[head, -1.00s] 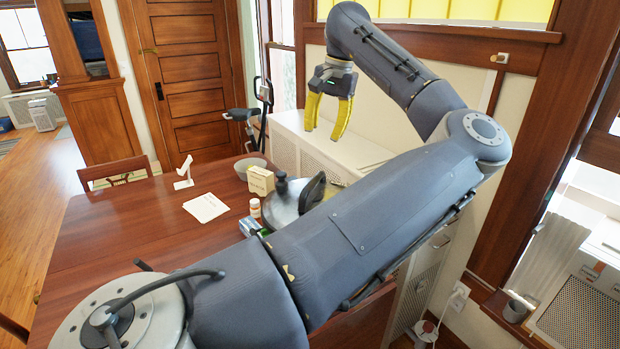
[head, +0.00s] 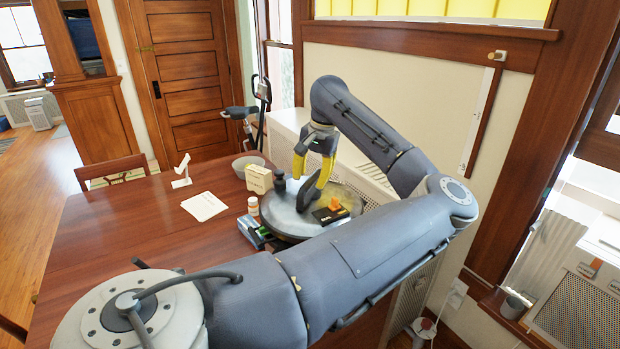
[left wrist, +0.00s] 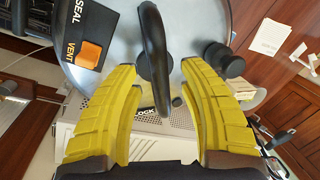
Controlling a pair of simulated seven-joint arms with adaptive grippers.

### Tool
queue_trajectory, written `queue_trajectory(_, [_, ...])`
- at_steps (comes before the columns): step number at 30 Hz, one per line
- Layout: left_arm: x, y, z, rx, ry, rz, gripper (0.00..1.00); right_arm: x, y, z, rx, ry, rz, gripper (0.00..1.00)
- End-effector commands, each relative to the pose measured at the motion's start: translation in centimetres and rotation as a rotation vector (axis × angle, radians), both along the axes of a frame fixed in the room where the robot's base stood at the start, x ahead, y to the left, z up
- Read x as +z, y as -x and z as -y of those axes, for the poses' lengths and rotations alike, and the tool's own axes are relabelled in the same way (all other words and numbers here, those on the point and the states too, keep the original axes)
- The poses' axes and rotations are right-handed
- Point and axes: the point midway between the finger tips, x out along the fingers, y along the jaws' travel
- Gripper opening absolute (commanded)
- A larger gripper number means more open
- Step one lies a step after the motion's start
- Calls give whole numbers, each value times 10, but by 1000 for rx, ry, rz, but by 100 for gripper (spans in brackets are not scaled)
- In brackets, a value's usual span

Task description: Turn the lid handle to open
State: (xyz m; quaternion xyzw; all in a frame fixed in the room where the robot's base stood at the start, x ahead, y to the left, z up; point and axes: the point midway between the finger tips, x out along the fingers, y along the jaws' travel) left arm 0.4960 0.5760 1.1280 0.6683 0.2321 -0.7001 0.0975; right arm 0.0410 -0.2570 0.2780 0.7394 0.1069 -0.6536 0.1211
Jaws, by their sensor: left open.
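The round silver lid (head: 282,216) lies on the table's far right end, partly behind my left arm. It has a black loop handle (head: 316,203), a black knob (head: 280,182), and an orange piece (head: 334,203) on a black panel. My left gripper (head: 304,190) is open with yellow fingers pointing down at the handle. In the left wrist view the black handle (left wrist: 153,45) shows between the spread fingers of the left gripper (left wrist: 158,72), with gaps on both sides. There the panel (left wrist: 84,45) reads SEAL and VENT. My right gripper is not in view.
On the wooden table (head: 130,225) stand a small cream box (head: 259,179), a pill bottle (head: 253,206), papers (head: 204,206), a grey bowl (head: 248,166) and a white stand (head: 182,172). A white radiator cover (head: 284,145) is behind the lid. The table's left part is clear.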

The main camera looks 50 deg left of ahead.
Motion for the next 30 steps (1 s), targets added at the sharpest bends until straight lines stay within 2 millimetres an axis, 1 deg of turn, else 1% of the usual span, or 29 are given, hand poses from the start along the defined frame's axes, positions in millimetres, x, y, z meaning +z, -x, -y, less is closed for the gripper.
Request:
queue_trajectory(1, [-4, 1, -1, 0, 0, -2, 41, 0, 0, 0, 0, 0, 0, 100])
queue_trajectory(6, [-11, 1, -2, -1, -1, -1, 41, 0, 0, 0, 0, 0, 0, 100])
queue_trajectory(16, [-12, 1, -2, 0, -1, 0, 41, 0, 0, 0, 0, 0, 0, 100])
queue_trajectory(17, [-12, 1, -2, 0, -1, 0, 43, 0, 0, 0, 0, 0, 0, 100])
queue_trajectory(28, [-12, 1, -2, 0, -1, 0, 0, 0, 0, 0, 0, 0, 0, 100])
queue_trajectory(30, [-12, 1, -2, 0, -1, 0, 0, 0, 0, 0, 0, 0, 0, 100])
